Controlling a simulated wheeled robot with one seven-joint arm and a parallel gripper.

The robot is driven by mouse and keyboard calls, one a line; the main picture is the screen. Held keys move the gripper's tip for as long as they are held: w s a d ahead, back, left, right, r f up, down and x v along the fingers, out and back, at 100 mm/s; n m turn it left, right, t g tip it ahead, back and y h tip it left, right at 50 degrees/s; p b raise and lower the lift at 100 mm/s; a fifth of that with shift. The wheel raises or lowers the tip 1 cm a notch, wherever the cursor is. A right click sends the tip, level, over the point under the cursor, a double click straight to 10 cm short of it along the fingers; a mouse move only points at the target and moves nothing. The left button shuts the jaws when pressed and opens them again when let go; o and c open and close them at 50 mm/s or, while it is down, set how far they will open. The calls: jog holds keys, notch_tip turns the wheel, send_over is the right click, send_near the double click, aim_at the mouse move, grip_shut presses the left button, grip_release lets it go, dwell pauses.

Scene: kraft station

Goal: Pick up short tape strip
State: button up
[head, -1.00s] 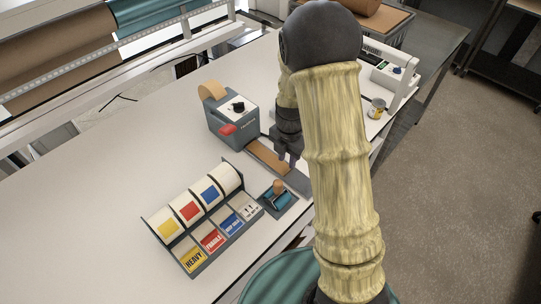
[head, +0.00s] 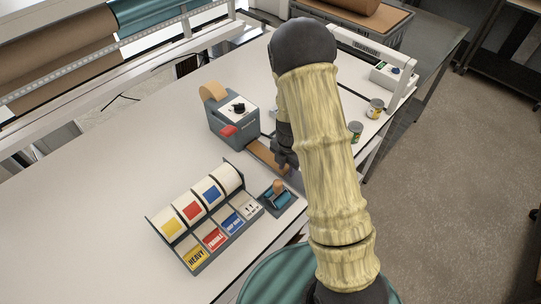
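A short brown tape strip (head: 262,153) lies on the grey outfeed tray of the tape dispenser (head: 233,122). The dispenser has a tan roll, a black knob and a red lever. My gripper (head: 285,165) points down at the strip, over its middle to right part, and hides some of it. The fingers are small and dark in this view, so I cannot tell whether they are open, shut or touching the strip.
A label dispenser (head: 205,225) with several coloured labels stands in front. A stamp with a wooden knob (head: 277,188) sits on a teal pad near the tray. The left tabletop is clear.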

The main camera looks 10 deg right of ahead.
dwell(0.4)
grip_shut()
notch_tip(320, 180, up, 18)
jog(key=b, duration=0.3)
dwell(0.4)
dwell(0.6)
